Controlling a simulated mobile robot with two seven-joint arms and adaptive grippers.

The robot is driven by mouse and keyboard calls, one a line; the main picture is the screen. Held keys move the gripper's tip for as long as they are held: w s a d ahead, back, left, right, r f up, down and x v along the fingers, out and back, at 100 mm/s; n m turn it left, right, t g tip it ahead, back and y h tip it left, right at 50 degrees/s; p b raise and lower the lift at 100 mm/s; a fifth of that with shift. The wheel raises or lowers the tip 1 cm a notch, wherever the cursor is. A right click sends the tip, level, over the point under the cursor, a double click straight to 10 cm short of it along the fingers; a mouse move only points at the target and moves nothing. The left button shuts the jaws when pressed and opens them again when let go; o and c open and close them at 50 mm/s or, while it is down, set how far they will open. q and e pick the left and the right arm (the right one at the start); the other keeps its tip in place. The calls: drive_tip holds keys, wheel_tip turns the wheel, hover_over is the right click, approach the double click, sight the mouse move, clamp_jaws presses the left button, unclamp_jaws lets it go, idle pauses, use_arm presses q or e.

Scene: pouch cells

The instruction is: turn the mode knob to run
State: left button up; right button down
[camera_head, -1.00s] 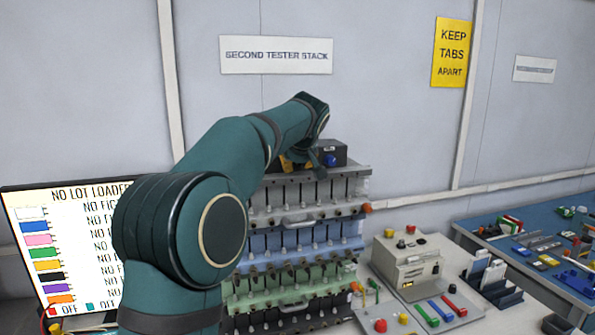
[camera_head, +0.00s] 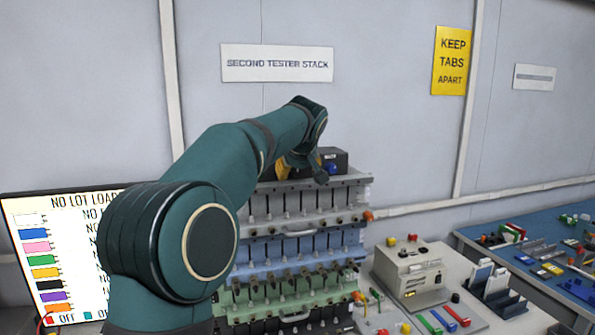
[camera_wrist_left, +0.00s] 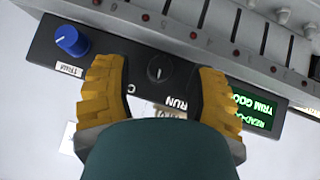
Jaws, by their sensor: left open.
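A black control box (camera_head: 333,156) sits on top of the tester stack. In the wrist view its face appears upside down. The black mode knob (camera_wrist_left: 159,69) is between the fingers of my left gripper (camera_wrist_left: 163,82), with a visible gap on each side. My left gripper is open; in the head view it (camera_head: 283,170) is at the box, mostly hidden by my arm. The knob's small pale mark stands roughly upright in the wrist picture. The word RUN (camera_wrist_left: 177,103) is below right of the knob; another label is mostly covered. My right gripper is out of view.
A blue trim knob (camera_wrist_left: 71,41) is beside the left finger, and a green read-out (camera_wrist_left: 251,111) lies beyond the right finger. The stack's grey top tier (camera_wrist_left: 205,30) runs close along the box. A beige machine (camera_head: 412,272) stands right of the stack.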

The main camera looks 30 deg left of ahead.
use_arm(q)
drive_tip(key=v, duration=1.1)
drive_tip(key=shift+f, duration=0.1)
